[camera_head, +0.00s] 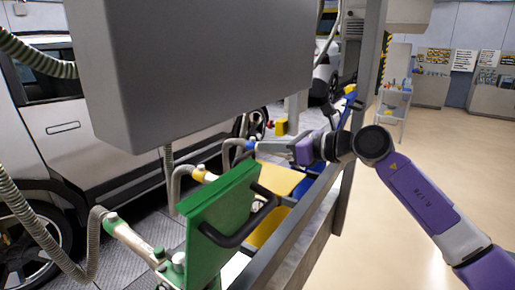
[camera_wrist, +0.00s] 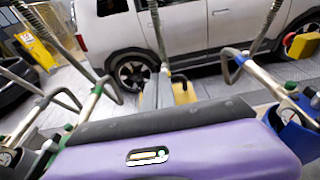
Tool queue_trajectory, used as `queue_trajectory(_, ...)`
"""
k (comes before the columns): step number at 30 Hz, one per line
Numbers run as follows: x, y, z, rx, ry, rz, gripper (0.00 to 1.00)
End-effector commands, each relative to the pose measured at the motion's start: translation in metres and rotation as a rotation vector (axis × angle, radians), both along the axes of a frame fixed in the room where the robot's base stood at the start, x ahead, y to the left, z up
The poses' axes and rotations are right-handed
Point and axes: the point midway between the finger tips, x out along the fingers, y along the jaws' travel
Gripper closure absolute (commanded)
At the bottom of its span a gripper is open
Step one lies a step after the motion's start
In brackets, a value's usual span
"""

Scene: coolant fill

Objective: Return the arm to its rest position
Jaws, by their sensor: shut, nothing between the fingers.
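My arm (camera_head: 425,195), purple and grey with dark joints, reaches in from the lower right in the head view and bends at a dark elbow. My gripper (camera_head: 268,148) points left over the row of coloured fill stations, near the blue-collared hose nozzle (camera_head: 240,145). It appears shut and empty.
A green panel (camera_head: 215,225) with a black handle stands close at front, with yellow and blue units behind. A metal rail and post (camera_head: 367,75) run beside my arm. A large grey box (camera_head: 215,65) hangs above. A white car (camera_wrist: 200,35) stands beyond. Floor at right is clear.

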Motion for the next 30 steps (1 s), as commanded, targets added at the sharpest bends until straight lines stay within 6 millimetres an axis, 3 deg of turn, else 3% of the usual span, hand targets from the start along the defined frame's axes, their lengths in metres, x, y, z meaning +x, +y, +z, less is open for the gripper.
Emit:
queue_trajectory(4,-0.002,-0.002,0.011,0.070,0.032,-0.014,1.00)
queue_trajectory(8,-0.016,0.012,0.045,0.201,0.050,0.015,1.00)
queue_trajectory(12,-0.046,0.027,0.079,0.464,0.124,0.078,1.00)
queue_trajectory(15,-0.066,0.033,0.090,0.631,0.188,0.121,1.00)
queue_trajectory(23,-0.119,0.028,0.096,1.100,0.404,0.233,1.00)
queue_trajectory(30,-0.163,-0.004,0.071,1.536,0.632,0.306,1.00)
